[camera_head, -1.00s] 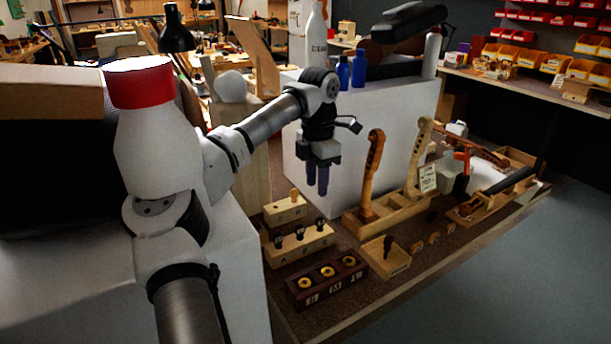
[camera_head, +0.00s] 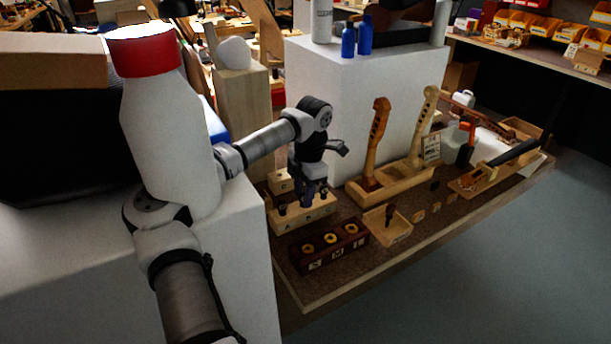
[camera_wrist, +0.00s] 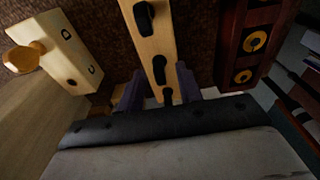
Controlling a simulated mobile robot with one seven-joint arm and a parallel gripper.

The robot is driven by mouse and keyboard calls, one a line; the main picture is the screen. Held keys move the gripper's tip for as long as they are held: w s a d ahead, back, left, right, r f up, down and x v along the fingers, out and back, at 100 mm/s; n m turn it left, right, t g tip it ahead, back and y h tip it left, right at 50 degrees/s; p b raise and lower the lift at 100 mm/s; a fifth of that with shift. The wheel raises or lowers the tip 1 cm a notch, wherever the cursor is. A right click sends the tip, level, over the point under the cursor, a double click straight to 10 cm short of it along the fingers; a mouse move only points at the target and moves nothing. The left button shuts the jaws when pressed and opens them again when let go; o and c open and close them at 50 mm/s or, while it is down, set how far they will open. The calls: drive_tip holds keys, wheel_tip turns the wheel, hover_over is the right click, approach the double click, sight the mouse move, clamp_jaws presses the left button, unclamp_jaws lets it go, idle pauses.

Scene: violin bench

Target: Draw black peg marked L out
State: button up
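A pale wood block (camera_head: 292,222) holds black pegs in a row; it also shows in the wrist view (camera_wrist: 153,40). I cannot read its letters, so I cannot tell which peg is L. My gripper (camera_head: 314,192) is low over the right part of this block. In the wrist view my gripper (camera_wrist: 160,74) has its two purple fingers apart, one on each side of the block's near end. A black peg (camera_wrist: 167,96) lies between them, partly hidden by the gripper body. Whether the fingers touch it cannot be told.
A dark red block (camera_head: 325,262) with yellow-ringed holes, marked S, M, L, stands in front.

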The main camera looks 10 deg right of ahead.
drive_tip(key=shift+f, duration=0.45)
drive_tip(key=shift+c, duration=0.3)
clamp_jaws()
idle(0.4)
